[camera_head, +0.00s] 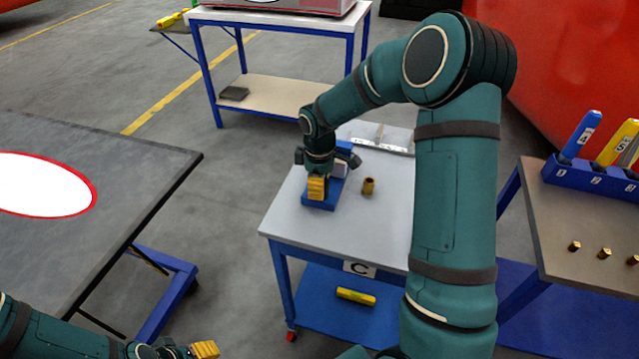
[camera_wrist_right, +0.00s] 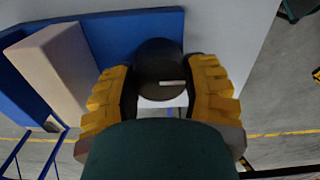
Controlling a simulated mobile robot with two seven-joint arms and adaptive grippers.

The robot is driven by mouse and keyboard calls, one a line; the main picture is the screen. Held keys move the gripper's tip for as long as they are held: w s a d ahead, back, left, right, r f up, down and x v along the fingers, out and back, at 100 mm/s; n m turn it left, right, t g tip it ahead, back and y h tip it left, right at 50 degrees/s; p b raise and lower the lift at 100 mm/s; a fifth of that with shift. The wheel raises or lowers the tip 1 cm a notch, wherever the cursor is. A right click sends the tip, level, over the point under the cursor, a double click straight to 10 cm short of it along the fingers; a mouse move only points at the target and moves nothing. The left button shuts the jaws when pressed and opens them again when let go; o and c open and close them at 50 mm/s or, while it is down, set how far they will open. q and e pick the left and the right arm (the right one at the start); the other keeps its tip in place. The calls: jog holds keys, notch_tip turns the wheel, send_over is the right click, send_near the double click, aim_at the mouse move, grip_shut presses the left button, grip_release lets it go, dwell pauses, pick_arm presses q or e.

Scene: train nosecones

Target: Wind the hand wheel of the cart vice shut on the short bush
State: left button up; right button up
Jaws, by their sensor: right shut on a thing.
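The blue cart vice (camera_head: 321,203) sits on the grey top of cart C (camera_head: 290,222). My right gripper (camera_head: 318,188) is over its front end, partly hiding it. In the right wrist view the yellow fingers (camera_wrist_right: 160,92) are on either side of the dark round hand wheel (camera_wrist_right: 158,60), which has a pale mark, and are shut on it. The vice's blue body (camera_wrist_right: 130,25) and a pale block (camera_wrist_right: 62,65) are beside it. A brass bush (camera_head: 368,186) stands upright on the cart, right of the vice. My left gripper (camera_head: 204,350) is at the bottom edge, its opening unclear.
A dark table (camera_head: 150,165) with a red-rimmed white oval is at left. A bench (camera_head: 560,225) at right holds several brass bushes (camera_head: 604,253) and a blue rack (camera_head: 590,180). A yellow item (camera_head: 356,296) lies on the cart's lower shelf. Another bench (camera_head: 285,97) stands behind.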

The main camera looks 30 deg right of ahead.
jog(key=o, duration=1.2)
jog(key=shift+a, duration=0.1)
jog(key=shift+r, duration=0.1)
notch_tip(320, 180, up, 12)
